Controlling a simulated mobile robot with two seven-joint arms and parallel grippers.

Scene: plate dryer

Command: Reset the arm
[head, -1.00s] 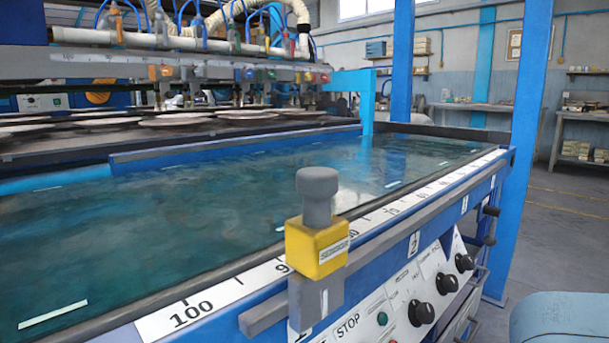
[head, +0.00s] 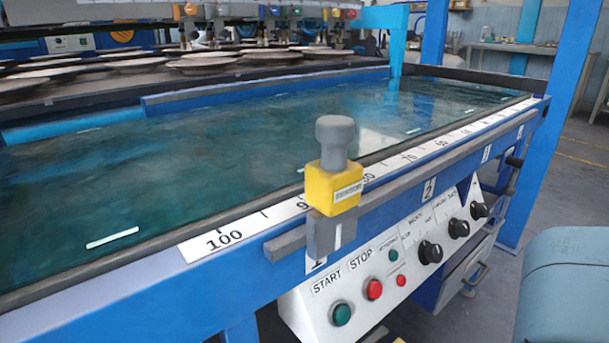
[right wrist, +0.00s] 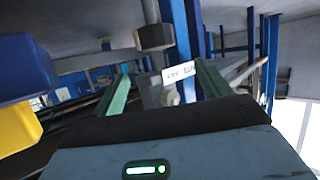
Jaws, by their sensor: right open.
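A blue-grey part of my right arm (head: 566,285) is at the lower right of the head view; the gripper itself cannot be made out there. My left gripper is in neither view. The plate dryer has a yellow slider block (head: 335,188) with a grey knob on its front rail. A yellow block and a blue part show at the left edge of the right wrist view, apart from the fingers.
The dryer's control panel (head: 365,265) has START and STOP buttons and several black knobs. A numbered scale (head: 228,238) runs along the dryer's front edge. Several plates (head: 205,64) lie behind the glassy top. Blue posts stand at the right, with open floor beyond.

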